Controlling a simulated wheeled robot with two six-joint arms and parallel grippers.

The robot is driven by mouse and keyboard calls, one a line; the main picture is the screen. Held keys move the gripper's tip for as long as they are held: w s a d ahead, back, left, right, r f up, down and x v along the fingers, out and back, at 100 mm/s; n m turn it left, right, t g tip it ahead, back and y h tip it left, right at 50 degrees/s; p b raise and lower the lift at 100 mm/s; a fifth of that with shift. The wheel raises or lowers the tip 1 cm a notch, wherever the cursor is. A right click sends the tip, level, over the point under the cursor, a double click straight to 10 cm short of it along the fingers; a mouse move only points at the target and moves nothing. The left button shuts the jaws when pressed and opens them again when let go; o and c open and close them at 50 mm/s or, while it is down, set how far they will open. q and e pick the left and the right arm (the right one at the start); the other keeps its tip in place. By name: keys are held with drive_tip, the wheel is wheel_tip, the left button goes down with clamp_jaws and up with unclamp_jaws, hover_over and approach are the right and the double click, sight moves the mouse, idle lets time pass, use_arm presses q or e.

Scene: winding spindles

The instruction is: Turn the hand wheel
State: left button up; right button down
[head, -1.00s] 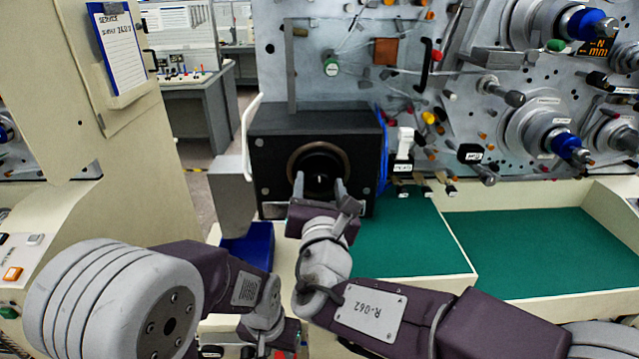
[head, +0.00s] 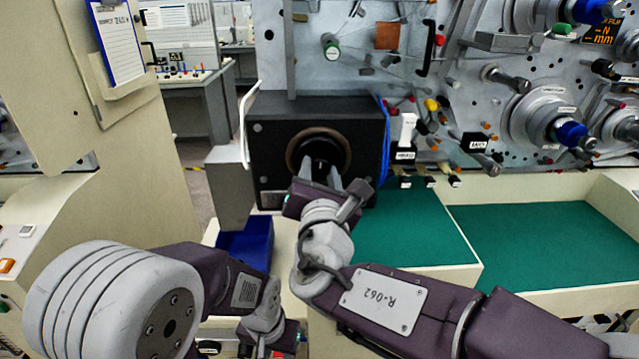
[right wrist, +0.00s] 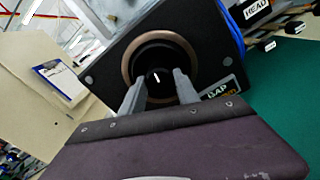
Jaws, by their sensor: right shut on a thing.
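The hand wheel is a dark round knob (right wrist: 156,78) inside a bronze-coloured ring on the front of a black box (head: 268,180). A short white mark shows on the knob in the right wrist view. My right gripper (head: 324,172) is at the front of the box, its two grey fingers on either side of the knob, shut on it. In the right wrist view its fingers (right wrist: 158,95) reach into the ring. My left gripper (head: 280,338) is low in the head view, away from the wheel; its fingers are hidden.
A grey panel (head: 455,75) with several spindles and labelled knobs stands behind and to the right. Blue cables (head: 385,140) run down the box's right side. A blue bin (head: 245,245) lies below left. Green mats (head: 540,240) cover the clear bench at right.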

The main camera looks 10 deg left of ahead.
drive_tip(key=m+b, duration=0.3)
drive_tip(key=b, duration=0.1)
drive_tip(key=m+b, duration=0.4)
drive_tip(key=b, duration=0.1)
drive_tip(key=m+b, duration=0.4)
drive_tip(key=shift+f, duration=0.25)
drive_tip(key=m+b, duration=0.3)
drive_tip(key=m, duration=0.1)
drive_tip(key=shift+r, duration=0.1)
drive_tip(key=shift+r+m+b, duration=0.1)
drive_tip(key=shift+m+b, duration=1.05)
drive_tip(key=shift+m, duration=0.55)
drive_tip(key=shift+m, duration=0.3)
drive_tip(key=c, duration=0.9)
unclamp_jaws()
drive_tip(key=shift+r, duration=0.1)
